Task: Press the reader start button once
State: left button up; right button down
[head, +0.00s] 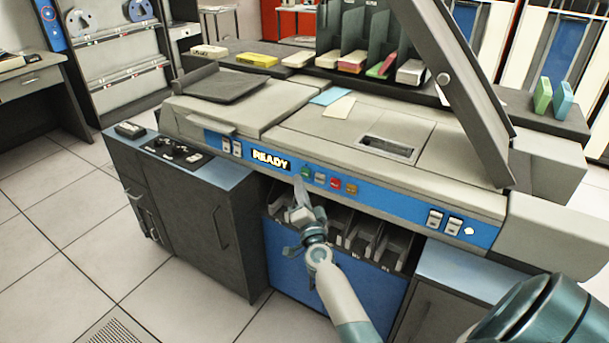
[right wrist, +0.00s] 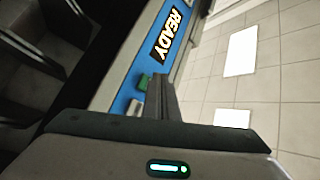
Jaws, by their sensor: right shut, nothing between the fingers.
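The card reader (head: 330,140) has a blue front panel with a lit READY sign (head: 271,160). To the right of the sign is a row of small buttons: green (head: 305,172), a blue or grey one (head: 320,178), red (head: 336,184) and orange (head: 351,189). My right gripper (head: 298,183) is shut and empty, its fingertips just below and left of the green button. In the right wrist view the shut fingers (right wrist: 158,82) reach up to the blue panel beside the green button (right wrist: 143,83), with the READY sign (right wrist: 166,36) beyond. Whether they touch is unclear. My left gripper is out of view.
A slanted dark panel (head: 450,80) rises over the reader's right half. Open card bins (head: 365,240) lie below the front panel, near my right arm. Card stacks (head: 258,60) stand on the shelf behind. The floor at left is clear.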

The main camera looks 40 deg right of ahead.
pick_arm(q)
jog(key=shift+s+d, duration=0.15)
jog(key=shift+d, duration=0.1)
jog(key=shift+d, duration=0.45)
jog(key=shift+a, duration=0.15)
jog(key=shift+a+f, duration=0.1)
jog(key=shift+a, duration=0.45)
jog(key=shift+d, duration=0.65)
